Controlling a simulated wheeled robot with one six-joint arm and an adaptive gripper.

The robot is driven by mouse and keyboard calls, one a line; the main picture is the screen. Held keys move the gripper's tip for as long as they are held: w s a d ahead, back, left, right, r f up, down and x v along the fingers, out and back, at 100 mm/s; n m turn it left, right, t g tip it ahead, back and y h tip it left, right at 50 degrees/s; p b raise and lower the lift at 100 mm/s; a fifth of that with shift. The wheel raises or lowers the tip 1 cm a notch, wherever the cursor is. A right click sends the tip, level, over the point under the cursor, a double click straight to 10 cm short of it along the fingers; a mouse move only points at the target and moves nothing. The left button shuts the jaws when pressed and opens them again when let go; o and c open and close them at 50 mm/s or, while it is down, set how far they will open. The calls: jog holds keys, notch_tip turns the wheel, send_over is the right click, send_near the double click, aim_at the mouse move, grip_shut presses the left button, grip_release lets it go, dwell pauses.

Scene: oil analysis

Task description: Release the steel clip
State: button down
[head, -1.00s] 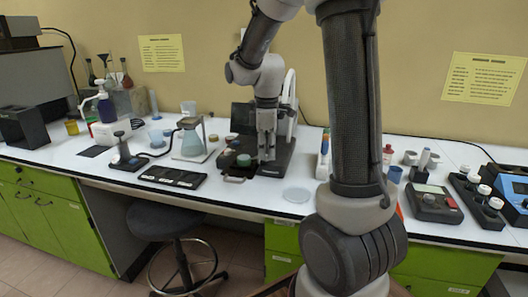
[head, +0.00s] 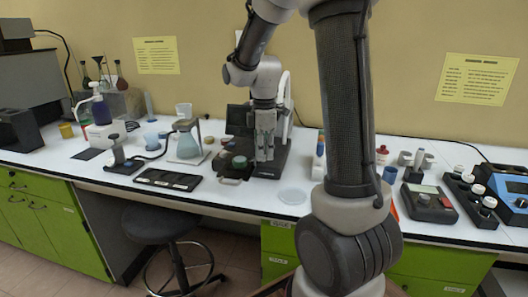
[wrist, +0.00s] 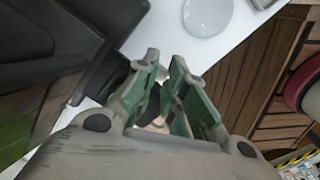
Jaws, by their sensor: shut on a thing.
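My gripper (head: 264,157) points down over the black base of the instrument (head: 268,170) at the middle of the bench. In the wrist view, its two green-padded fingers (wrist: 165,62) stand close together with a narrow gap. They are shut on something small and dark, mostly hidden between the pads. I take it to be the steel clip, but its shape cannot be made out.
Left of my gripper are a dark green-topped jar (head: 240,163), a conical flask of blue liquid (head: 188,144) and a black tray (head: 168,179). A clear round dish (head: 292,197) lies near the front edge. A stool (head: 165,229) stands below.

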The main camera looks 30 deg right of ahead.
jog(key=c, duration=1.4)
grip_release()
notch_tip(320, 180, up, 12)
